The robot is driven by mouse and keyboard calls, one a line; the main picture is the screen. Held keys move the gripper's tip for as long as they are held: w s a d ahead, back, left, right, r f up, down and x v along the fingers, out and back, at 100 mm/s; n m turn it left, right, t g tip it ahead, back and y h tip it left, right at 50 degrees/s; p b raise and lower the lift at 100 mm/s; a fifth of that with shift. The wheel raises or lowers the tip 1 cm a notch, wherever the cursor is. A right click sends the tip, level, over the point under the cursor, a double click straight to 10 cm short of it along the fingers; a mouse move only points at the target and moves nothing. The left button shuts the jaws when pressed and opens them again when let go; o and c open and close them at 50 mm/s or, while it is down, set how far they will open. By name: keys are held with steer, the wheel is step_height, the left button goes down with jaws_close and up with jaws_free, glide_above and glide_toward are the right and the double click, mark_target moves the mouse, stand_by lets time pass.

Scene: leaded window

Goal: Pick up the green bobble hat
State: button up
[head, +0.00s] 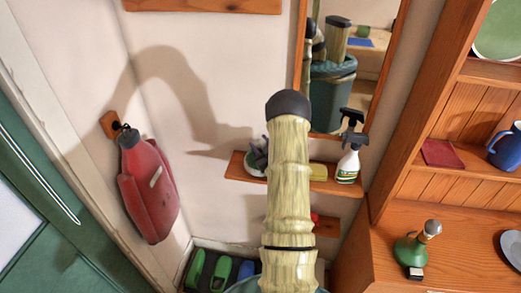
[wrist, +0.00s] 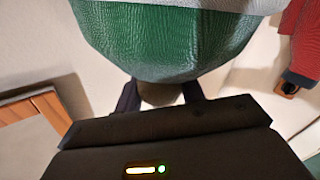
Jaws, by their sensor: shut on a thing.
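The green bobble hat (wrist: 165,40) fills the top middle of the wrist view, with a textured green body and a pale band along the top edge. My gripper (wrist: 160,96) is just below it in that view, its dark fingers on either side of a small brownish part that looks like the bobble. The gripper is shut on the hat there, and the rest of the hat runs out of the picture. In the head view my arm stands upright in the middle, and neither the hat nor the gripper shows.
A wall shelf (head: 235,168) under the mirror (head: 383,60) holds a spray bottle (head: 348,165) and a yellow block (head: 319,172). A wooden dresser (head: 465,225) stands at right. Shoes (head: 195,268) lie low down.

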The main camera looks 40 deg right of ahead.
step_height(320, 180, up, 9)
steer(key=b, duration=0.2)
steer(key=shift+f+b, duration=0.2)
steer(key=shift+b, duration=0.2)
steer(key=shift+a+f, duration=0.1)
stand_by(0.3)
